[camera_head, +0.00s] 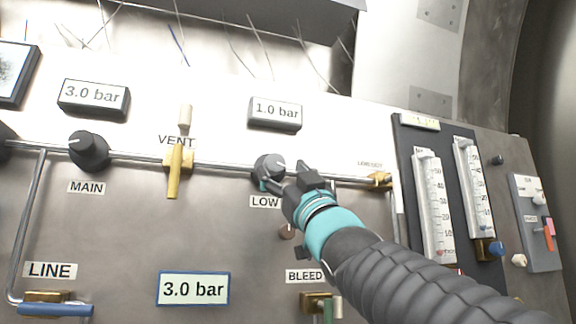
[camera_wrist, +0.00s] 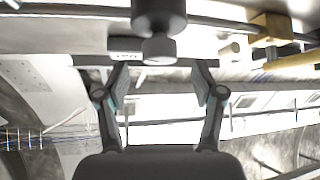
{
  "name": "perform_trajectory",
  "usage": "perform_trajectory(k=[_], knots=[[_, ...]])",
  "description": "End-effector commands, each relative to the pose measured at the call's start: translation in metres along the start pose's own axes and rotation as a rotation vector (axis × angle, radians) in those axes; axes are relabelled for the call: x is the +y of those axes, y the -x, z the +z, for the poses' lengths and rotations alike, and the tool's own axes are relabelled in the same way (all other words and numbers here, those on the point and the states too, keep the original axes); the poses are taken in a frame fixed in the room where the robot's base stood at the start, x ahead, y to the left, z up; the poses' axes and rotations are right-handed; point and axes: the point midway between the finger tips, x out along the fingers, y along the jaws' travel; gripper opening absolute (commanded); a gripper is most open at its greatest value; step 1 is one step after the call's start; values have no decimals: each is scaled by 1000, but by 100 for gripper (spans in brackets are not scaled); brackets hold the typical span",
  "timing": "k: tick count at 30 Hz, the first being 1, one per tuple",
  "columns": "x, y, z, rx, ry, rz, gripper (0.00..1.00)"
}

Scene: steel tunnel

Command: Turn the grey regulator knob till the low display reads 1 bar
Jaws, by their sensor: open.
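The grey regulator knob (camera_head: 270,163) sits on the pipe above the "LOW" label (camera_head: 265,202). The display (camera_head: 275,113) above it reads 1.0 bar. My gripper (camera_head: 287,177) is at the knob's lower right in the head view and partly covers it. In the wrist view the fingers of my gripper (camera_wrist: 160,85) are spread apart with a gap between them. The knob (camera_wrist: 159,48) shows there at the top, between and beyond the fingertips, and neither finger visibly presses on it.
The dark MAIN knob (camera_head: 89,151) and its 3.0 bar display (camera_head: 94,97) are at left. The brass vent valve (camera_head: 176,165) stands between the knobs. A lower display (camera_head: 193,289) reads 3.0 bar. Flow tubes (camera_head: 434,205) and a brass bleed valve (camera_head: 318,303) are near my arm.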

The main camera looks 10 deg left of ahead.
Motion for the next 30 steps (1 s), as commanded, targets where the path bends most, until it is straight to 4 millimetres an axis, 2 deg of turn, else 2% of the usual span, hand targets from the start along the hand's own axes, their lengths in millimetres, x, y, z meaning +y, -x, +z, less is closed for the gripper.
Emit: perform_trajectory(k=[1, 3, 9, 20, 21, 28, 30], knots=[[0, -12, -2, 1, -1, -1, 68], [0, -22, -1, 0, -1, -1, 68], [0, -40, -1, 0, 0, 0, 68], [0, -44, 0, 0, 0, 0, 68], [0, -44, 0, 0, 0, 0, 65], [0, -44, 0, 0, 0, 0, 8], [0, -44, 0, 0, 0, 0, 7]])
